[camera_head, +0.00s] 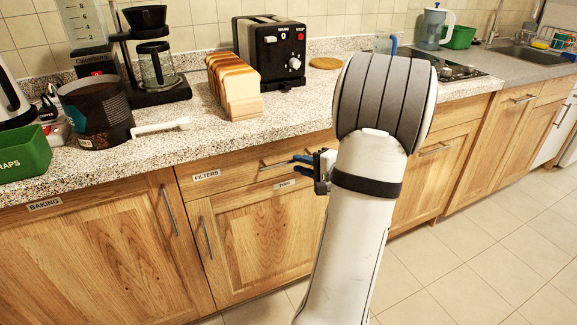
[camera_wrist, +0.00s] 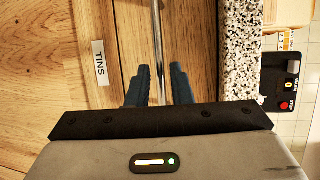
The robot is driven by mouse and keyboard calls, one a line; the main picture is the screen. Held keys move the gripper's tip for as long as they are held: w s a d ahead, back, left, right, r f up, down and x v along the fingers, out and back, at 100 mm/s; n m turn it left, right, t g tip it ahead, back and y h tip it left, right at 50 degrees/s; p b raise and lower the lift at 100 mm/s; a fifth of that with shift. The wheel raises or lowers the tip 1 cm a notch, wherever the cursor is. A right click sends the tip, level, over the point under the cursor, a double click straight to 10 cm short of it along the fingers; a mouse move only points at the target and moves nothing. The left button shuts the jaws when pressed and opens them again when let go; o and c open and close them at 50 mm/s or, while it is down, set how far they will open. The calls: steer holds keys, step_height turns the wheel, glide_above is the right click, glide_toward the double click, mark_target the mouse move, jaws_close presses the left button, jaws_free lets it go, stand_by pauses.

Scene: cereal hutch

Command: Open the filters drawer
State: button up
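The filters drawer (camera_head: 232,176) is a wooden front under the counter, labelled FILTERS at its left, and looks flush with the cabinet. Its metal bar handle (camera_head: 268,165) is partly hidden by my gripper (camera_head: 298,163). In the wrist view, the handle (camera_wrist: 157,40) runs between the two blue fingers of my gripper (camera_wrist: 161,72). The fingers stand apart, with a gap showing on each side of the bar. Nothing is gripped.
Below is a door labelled TINS (camera_head: 285,184), and a BAKING door (camera_head: 100,250) stands to the left. The speckled counter (camera_head: 190,135) overhangs the drawer and holds bread (camera_head: 236,88), a toaster (camera_head: 270,52) and a coffee maker (camera_head: 155,65). The tiled floor (camera_head: 460,270) at right is clear.

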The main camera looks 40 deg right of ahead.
mark_target(291, 161)
steer(key=shift+x, duration=2.15)
steer(key=shift+c, duration=0.4)
jaws_close()
